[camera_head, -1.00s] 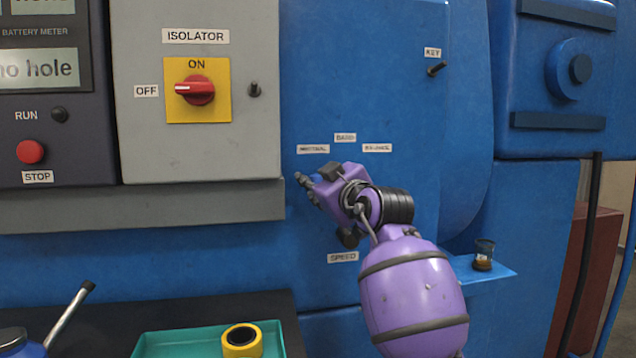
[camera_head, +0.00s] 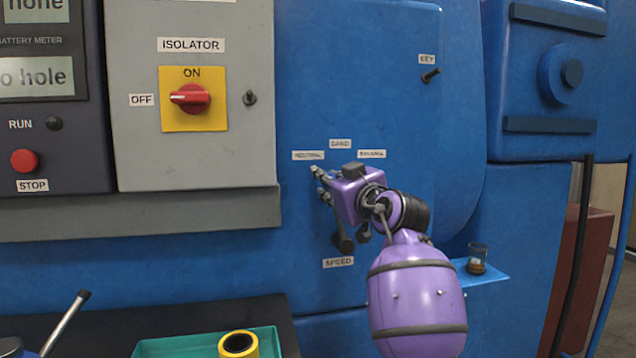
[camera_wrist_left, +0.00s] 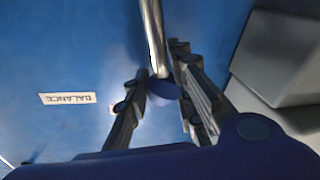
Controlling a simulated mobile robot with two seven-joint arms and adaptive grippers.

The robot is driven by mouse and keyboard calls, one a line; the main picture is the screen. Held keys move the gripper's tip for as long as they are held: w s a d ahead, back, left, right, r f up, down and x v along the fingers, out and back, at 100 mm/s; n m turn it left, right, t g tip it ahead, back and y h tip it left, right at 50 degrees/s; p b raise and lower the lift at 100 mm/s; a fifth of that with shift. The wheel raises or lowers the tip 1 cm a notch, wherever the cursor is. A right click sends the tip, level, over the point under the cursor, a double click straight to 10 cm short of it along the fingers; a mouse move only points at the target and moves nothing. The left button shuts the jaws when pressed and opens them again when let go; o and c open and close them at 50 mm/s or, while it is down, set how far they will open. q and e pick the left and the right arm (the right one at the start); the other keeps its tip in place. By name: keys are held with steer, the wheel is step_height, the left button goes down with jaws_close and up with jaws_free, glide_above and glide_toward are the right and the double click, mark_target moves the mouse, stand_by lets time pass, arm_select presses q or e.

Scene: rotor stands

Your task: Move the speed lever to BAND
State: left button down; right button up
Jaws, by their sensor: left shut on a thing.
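The speed lever shows in the left wrist view as a silver rod (camera_wrist_left: 153,35) with a dark blue knob (camera_wrist_left: 162,92). My left gripper (camera_wrist_left: 160,102) has its fingers on either side of the knob, shut on it. The BALANCE label (camera_head: 371,154) is to the right. The SPEED label (camera_head: 338,262) is below. My right gripper is not in view.
The grey isolator box (camera_head: 225,120) stands out from the panel left of the gripper. A key peg (camera_head: 430,75) sticks out at upper right. A small shelf (camera_head: 490,277) with a cup (camera_head: 477,258) is at lower right. A green tray (camera_head: 180,345) lies at the bottom.

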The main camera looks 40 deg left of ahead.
arm_select(q)
steer(key=shift+w+d+r+m+p, duration=0.15)
steer(key=shift+w+d+m+p, duration=0.15)
steer(key=shift+w+d+m, duration=1.2)
steer(key=shift+w+a, duration=0.1)
steer(key=c, duration=1.5)
jaws_free()
steer(key=shift+c, duration=0.2)
steer(key=v, duration=1.2)
steer(key=shift+f, duration=0.2)
